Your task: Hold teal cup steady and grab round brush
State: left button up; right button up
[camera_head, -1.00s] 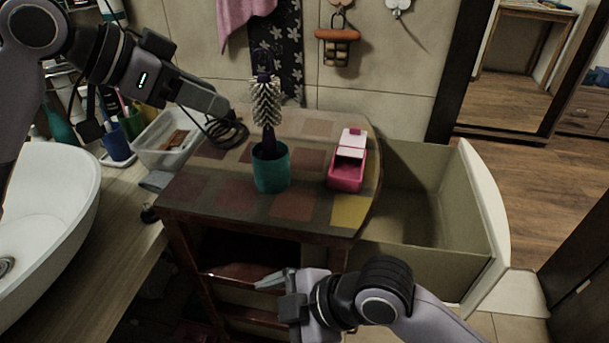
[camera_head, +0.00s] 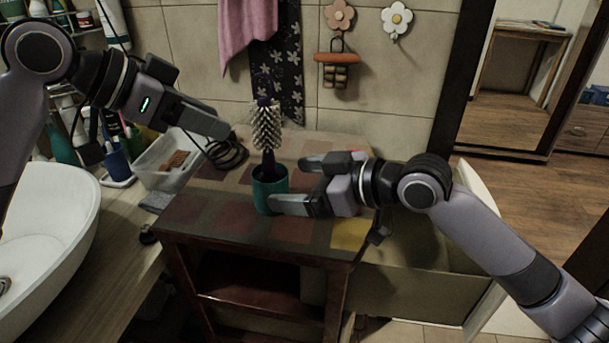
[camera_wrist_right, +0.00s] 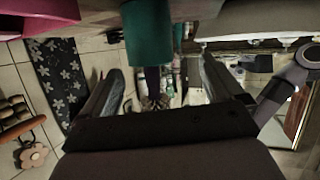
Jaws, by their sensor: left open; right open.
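The teal cup (camera_head: 268,190) stands upright on the patchwork-topped cabinet, and also shows at the top of the right wrist view (camera_wrist_right: 148,35). The round brush (camera_head: 266,128), with pale bristles and a dark handle, stands upright in the cup. My right gripper (camera_head: 296,182) is open just right of the cup. One fingertip overlaps the cup's lower right edge in the picture; I cannot tell whether they touch. The wrist view shows the cup between the lines of the two fingers. My left gripper (camera_head: 222,129) is open and empty, left of the brush and apart from it.
The cabinet top (camera_head: 215,215) is clear in front of the cup. A pink container (camera_wrist_right: 40,15) is mostly hidden behind my right gripper in the head view. A clear bin (camera_head: 160,170), black cable coil (camera_head: 228,153) and white basin (camera_head: 45,245) are at left.

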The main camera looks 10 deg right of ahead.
aim_at(284, 178)
jog(key=shift+w+d+m, duration=0.35)
jog(key=shift+w+m, duration=0.05)
jog(key=shift+w, duration=0.35)
jog(key=shift+x, duration=3.45)
jog(key=shift+f, duration=0.1)
jog(key=c, duration=1)
jog(key=shift+c, duration=0.2)
